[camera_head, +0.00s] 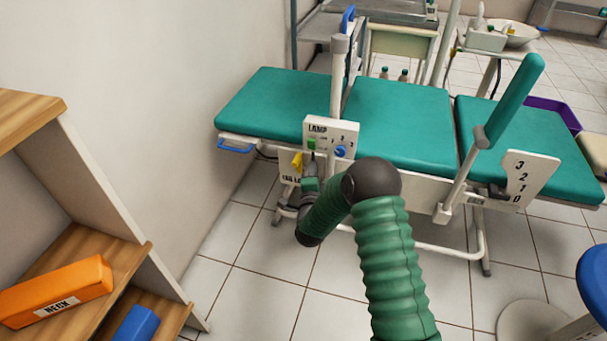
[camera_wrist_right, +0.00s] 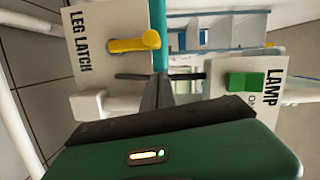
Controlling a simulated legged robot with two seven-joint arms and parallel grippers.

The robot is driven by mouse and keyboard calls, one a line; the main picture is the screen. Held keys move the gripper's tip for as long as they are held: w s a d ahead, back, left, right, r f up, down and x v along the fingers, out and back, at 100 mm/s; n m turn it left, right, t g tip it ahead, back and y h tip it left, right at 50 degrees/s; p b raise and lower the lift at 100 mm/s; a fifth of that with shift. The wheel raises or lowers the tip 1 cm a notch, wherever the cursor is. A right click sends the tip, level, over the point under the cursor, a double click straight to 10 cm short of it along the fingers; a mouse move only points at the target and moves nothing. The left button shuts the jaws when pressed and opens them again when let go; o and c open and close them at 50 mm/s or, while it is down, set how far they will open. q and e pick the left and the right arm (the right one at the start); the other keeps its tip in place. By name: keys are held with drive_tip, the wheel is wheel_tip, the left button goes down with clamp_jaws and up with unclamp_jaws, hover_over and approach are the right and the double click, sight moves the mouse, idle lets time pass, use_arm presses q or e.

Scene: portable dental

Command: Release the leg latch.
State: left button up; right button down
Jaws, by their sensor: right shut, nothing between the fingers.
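The leg latch is a yellow lever (camera_head: 297,162) on a white plate (camera_head: 286,172), low at the left side of the teal dental chair (camera_head: 400,120). My right arm partly hides the plate. In the wrist view the yellow lever (camera_wrist_right: 135,43) sticks out from the plate (camera_wrist_right: 90,75) lettered LEG LATCH. My right gripper (camera_wrist_right: 165,88) is shut and empty, with its dark fingers beside the lever. I cannot tell whether they touch it. In the head view the gripper (camera_head: 312,168) is small and partly hidden. My left gripper is not in view.
The LAMP panel (camera_head: 331,135), with a green switch (camera_wrist_right: 245,82) and a blue knob (camera_head: 341,151), is close to the right of the latch. A pole rises behind it. A numbered plate (camera_head: 527,178) is farther right. A wooden shelf (camera_head: 75,235) stands left; tiled floor (camera_head: 260,285) lies between.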

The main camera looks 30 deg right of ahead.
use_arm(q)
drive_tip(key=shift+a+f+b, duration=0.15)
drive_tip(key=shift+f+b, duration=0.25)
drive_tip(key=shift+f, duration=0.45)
use_arm(e)
drive_tip(key=shift+w+a+f, duration=0.15)
drive_tip(key=shift+w+a, duration=0.9)
drive_tip(key=shift+a, duration=0.15)
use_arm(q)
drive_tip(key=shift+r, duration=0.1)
